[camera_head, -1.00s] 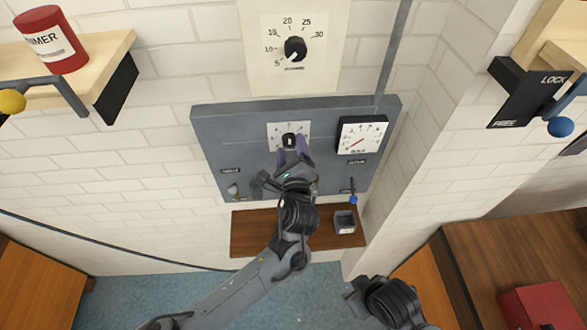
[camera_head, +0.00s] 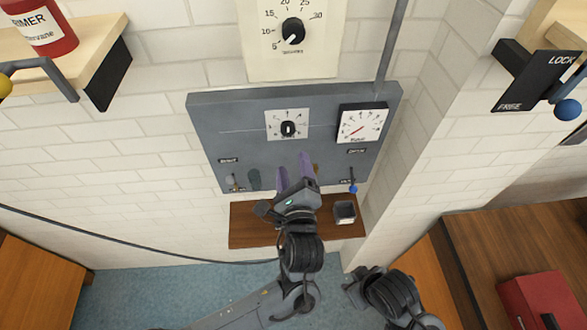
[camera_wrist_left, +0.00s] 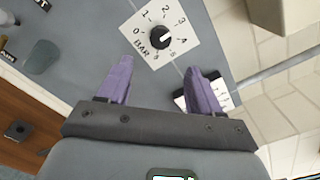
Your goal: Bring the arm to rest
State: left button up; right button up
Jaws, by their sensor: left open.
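My left gripper (camera_head: 296,168) is in front of the lower middle of the grey wall panel (camera_head: 215,122), with its purple fingers pointing up. The fingers are apart with nothing between them; they also show open in the left wrist view (camera_wrist_left: 160,82). A black knob (camera_head: 288,129) on a white dial plate sits on the panel beyond the fingertips, apart from them. The knob shows in the left wrist view (camera_wrist_left: 159,39) on a plate marked BAR. My right arm (camera_head: 388,295) shows at the lower right; its fingers are not visible.
A white gauge (camera_head: 361,123) is right of the knob. A small lever with a blue end (camera_head: 353,188) is at the panel's lower right. A brown shelf (camera_head: 240,225) below holds a grey box (camera_head: 344,213). A red can (camera_head: 45,28) stands on the upper left shelf.

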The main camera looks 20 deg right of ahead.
pick_arm(q)
jog(key=shift+f, duration=0.1)
jog(key=s+a+f+n+g+y+p, duration=0.2)
jog(key=s+a+f+n+g, duration=0.25)
jog(key=s+a+f, duration=0.35)
jog(key=s+a+f+n+g+y+p, duration=0.15)
jog(key=s+a+f+n+g, duration=0.35)
jog(key=f, duration=0.6)
jog(key=s+a+n+g+p, duration=0.1)
jog(key=s+a+n, duration=0.4)
jog(key=a, duration=0.5)
jog(key=s+a+n+g+p, duration=0.2)
jog(key=s+a+n, duration=0.25)
jog(key=a, duration=0.55)
jog(key=s+a+r+n+g+y, duration=0.1)
jog(key=a+r+n, duration=0.3)
jog(key=n, duration=0.5)
notch_tip(320, 180, up, 2)
jog(key=shift+s+a+r+b, duration=0.1)
jog(key=shift+s+a+b, duration=0.2)
jog(key=shift+s, duration=0.6)
jog(key=shift+y, duration=0.25)
